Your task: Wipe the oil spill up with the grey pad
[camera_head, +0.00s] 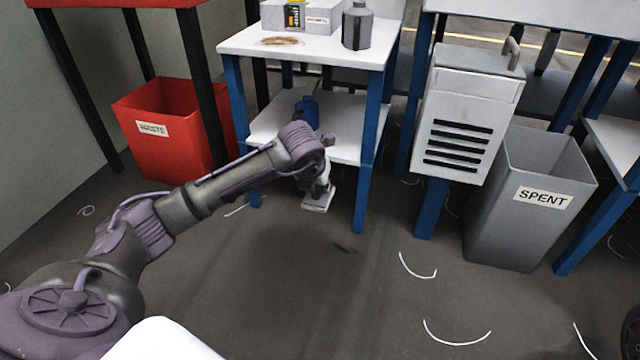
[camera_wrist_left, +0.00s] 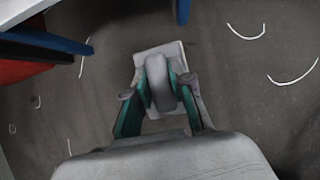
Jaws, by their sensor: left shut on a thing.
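My left gripper (camera_head: 318,188) is shut on the grey pad (camera_head: 318,203) and holds it in front of the small white table, below the level of its top. In the left wrist view the pad (camera_wrist_left: 178,60) shows as a pale flat block with a rounded grip between the two fingers of the gripper (camera_wrist_left: 160,95). The oil spill (camera_head: 281,41) is a brown stain on the white table top (camera_head: 235,42), apart from the pad. The gripper hides part of the pad. My right gripper is not in view.
On the table top stand a dark grey bottle (camera_head: 357,27) and boxes (camera_head: 318,18). A blue item (camera_head: 307,112) is on the lower shelf (camera_head: 265,127). A red WASTE bin (camera_head: 160,110) is left, a grey SPENT bin (camera_head: 530,215) right. White thread bits lie on the floor.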

